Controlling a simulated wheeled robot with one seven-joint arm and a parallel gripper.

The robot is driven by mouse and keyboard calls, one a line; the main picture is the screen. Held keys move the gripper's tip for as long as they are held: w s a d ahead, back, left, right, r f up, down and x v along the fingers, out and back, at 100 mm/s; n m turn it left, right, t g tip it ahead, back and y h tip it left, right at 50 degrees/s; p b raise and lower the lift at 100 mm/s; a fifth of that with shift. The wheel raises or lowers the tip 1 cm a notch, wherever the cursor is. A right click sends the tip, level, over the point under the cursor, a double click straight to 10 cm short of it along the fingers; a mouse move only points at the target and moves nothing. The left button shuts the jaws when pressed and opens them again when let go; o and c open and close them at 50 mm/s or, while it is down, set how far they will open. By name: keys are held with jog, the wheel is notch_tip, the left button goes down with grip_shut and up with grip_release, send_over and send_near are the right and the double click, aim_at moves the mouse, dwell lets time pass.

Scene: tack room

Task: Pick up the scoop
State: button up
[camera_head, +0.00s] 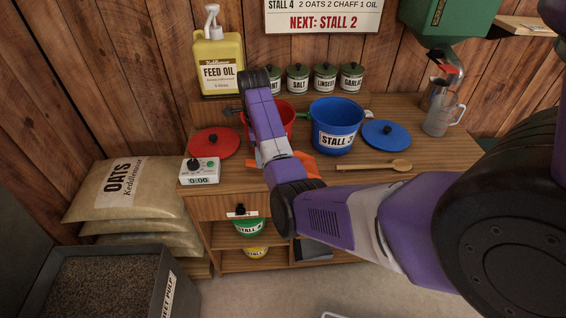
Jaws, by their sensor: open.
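An orange object (307,164) lies on the bench top in front of the red and blue buckets. My forearm covers much of it, and I cannot tell for sure that it is the scoop. A wooden spoon (388,166) lies on the bench to its right, bowl end to the right. My arm reaches in from the right, bends in front of the bench and rises to a black joint before the red bucket.
A red bucket (285,110) stands behind my arm. The blue STALL 3 bucket (337,142), a blue lid (386,134), a red lid (214,143), a timer (200,177), a clear jug (443,117) and yellow feed oil (219,62) are around. Lidded tins (325,80) line the back.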

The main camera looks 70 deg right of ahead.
aim_at(260, 176)
jog(key=shift+w+d+f, duration=0.1)
jog(key=shift+w+f, duration=0.1)
jog(key=shift+f, duration=0.4)
jog(key=shift+f+p, duration=0.5)
jog(key=shift+f, duration=2.8)
jog(key=shift+c, duration=0.3)
grip_shut()
